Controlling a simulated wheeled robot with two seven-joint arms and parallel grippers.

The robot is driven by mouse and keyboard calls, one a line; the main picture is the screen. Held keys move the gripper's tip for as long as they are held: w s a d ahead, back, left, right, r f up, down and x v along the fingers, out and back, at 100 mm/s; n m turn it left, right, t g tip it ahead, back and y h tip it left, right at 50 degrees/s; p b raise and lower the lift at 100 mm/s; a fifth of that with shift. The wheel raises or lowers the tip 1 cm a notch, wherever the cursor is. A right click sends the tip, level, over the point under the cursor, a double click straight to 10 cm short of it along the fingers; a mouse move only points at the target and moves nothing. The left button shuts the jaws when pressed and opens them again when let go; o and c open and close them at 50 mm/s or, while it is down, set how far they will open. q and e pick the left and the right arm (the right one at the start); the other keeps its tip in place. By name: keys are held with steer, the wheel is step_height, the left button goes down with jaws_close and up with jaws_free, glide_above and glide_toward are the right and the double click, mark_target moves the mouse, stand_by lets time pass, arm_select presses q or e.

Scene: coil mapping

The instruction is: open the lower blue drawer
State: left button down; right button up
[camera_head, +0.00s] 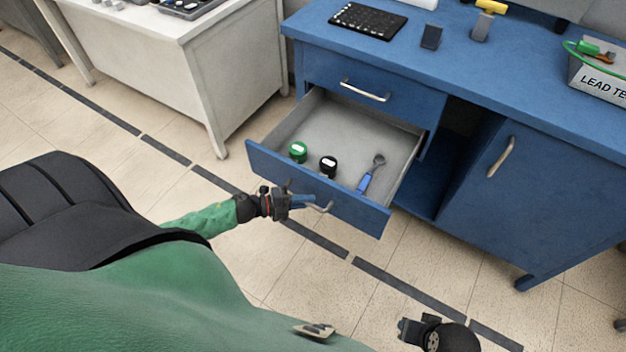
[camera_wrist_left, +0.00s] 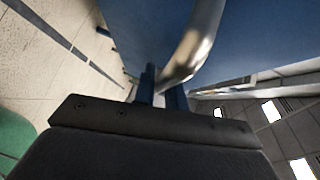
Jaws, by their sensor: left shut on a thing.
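The lower blue drawer (camera_head: 330,197) of the blue desk is pulled out and its grey inside shows. It holds a green-topped round item (camera_head: 298,151), a black-topped round item (camera_head: 328,166) and a blue-handled wrench (camera_head: 371,174). My left gripper (camera_head: 304,201) is at the drawer's front, shut on the metal drawer handle (camera_head: 322,208). In the left wrist view, the curved handle (camera_wrist_left: 196,45) runs down between the blue fingers of the gripper (camera_wrist_left: 163,88). My right gripper (camera_head: 408,329) is low in the head view, away from the desk; its fingers are not clear.
The upper drawer (camera_head: 372,87) is shut. A cabinet door (camera_head: 525,170) with a handle is to the right, beside a dark open space. The blue desktop (camera_head: 450,75) carries a keyboard (camera_head: 367,20) and a grey bin (camera_head: 600,78). A white table (camera_head: 225,55) stands left. Tiled floor is clear.

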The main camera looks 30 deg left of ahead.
arm_select(q)
steer(key=shift+s+a, duration=0.1)
steer(key=shift+s, duration=0.6)
arm_select(e)
steer(key=shift+d+r, duration=0.15)
steer(key=shift+r, duration=0.1)
arm_select(q)
steer(key=c, duration=1.5)
jaws_free()
arm_select(e)
steer(key=shift+w, duration=0.1)
arm_select(q)
steer(key=shift+o, duration=0.2)
steer(key=shift+s+a, duration=0.1)
arm_select(e)
steer(key=shift+f, duration=0.1)
